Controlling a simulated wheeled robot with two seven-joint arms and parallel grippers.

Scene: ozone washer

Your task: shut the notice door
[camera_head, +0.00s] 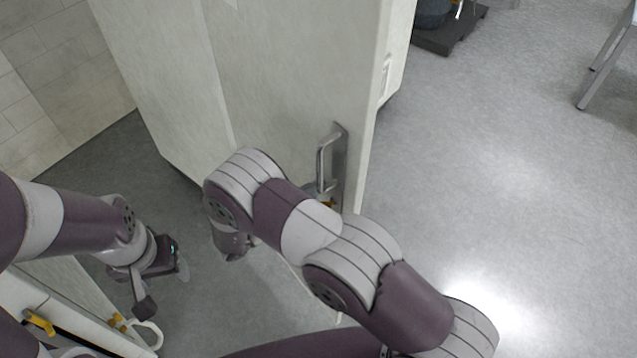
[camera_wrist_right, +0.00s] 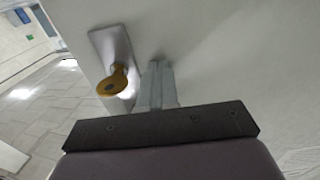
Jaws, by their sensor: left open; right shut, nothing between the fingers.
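The notice door (camera_head: 290,70) is a tall pale panel standing upright at the top middle of the head view, its narrow edge facing right. A metal bar handle (camera_head: 323,160) on a plate sits low near that edge. In the right wrist view the door face (camera_wrist_right: 240,50) fills the right part, with a metal plate and a brass-coloured key or knob (camera_wrist_right: 112,82). My right gripper (camera_wrist_right: 157,70) is shut and empty, its tips at or very near the door face beside the plate; my arm hides it in the head view. My left gripper (camera_head: 165,288) is open and empty at lower left, away from the door.
A pale cabinet or counter edge with yellow clips (camera_head: 40,322) lies at the lower left below my left gripper. A tiled wall (camera_head: 50,60) stands at upper left. Grey floor (camera_head: 510,190) is clear on the right. A dark platform (camera_head: 450,35) and metal furniture legs (camera_head: 605,65) are farther back.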

